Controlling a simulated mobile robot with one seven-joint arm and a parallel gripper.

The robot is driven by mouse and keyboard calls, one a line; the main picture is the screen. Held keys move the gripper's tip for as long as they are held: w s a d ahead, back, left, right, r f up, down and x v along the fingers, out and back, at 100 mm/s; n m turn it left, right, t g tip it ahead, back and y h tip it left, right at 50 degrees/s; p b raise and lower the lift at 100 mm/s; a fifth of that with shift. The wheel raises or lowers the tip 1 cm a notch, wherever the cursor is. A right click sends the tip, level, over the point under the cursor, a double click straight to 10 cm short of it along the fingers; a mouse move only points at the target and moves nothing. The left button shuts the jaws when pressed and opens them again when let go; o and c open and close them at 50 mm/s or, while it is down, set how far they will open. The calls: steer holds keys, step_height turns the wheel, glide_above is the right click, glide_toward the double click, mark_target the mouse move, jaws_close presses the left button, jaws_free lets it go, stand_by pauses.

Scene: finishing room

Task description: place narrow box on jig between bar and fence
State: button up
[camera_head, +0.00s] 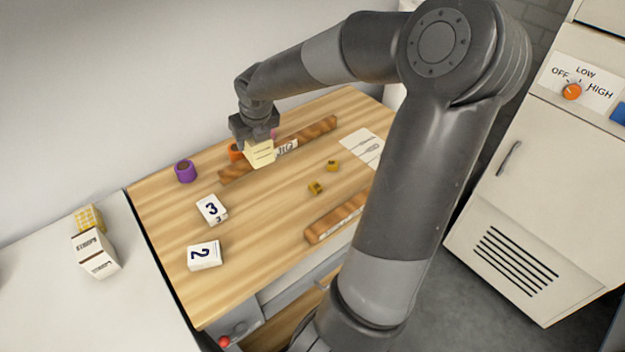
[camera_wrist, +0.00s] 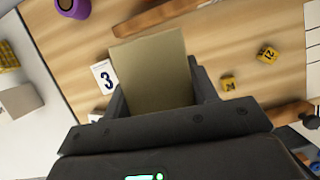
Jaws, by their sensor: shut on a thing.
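My gripper (camera_head: 256,134) is shut on a pale cream-yellow narrow box (camera_head: 260,154), which hangs below the fingers over the back part of the wooden table. In the wrist view the box (camera_wrist: 149,70) sits between the two dark fingers, with a broad plain face showing. A long brown wooden strip (camera_head: 318,130) lies behind and beside the box, partly hidden by it. A second brown strip (camera_head: 323,229) lies near the table's front edge, partly behind my arm. I cannot tell which strip is the bar or the fence, nor whether the box touches anything.
White boxes marked 3 (camera_head: 212,209) and 2 (camera_head: 204,255) stand on the left of the table (camera_head: 160,225). A purple roll (camera_head: 185,171), two small yellow blocks (camera_head: 316,187) and a printed card (camera_head: 362,147) lie around. More boxes (camera_head: 96,253) stand on the white counter.

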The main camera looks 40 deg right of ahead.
steer(key=s+d+r, duration=0.1)
steer(key=s+d, duration=0.9)
steer(key=s, duration=0.1)
steer(key=shift+m, duration=0.3)
steer(key=shift+w+a+f, duration=1.25)
steer(key=shift+w+f, duration=0.3)
steer(key=shift+f, duration=0.4)
steer(key=shift+w+a+f, duration=1.25)
steer(key=shift+w+f, duration=0.25)
steer(key=shift+f, duration=0.5)
steer(key=shift+w+a+f, duration=1.25)
steer(key=shift+w+f, duration=0.3)
steer(key=shift+f, duration=2.45)
steer(key=o, duration=0.6)
steer(key=shift+f, duration=0.15)
steer(key=o, duration=0.4)
steer(key=shift+o, duration=0.2)
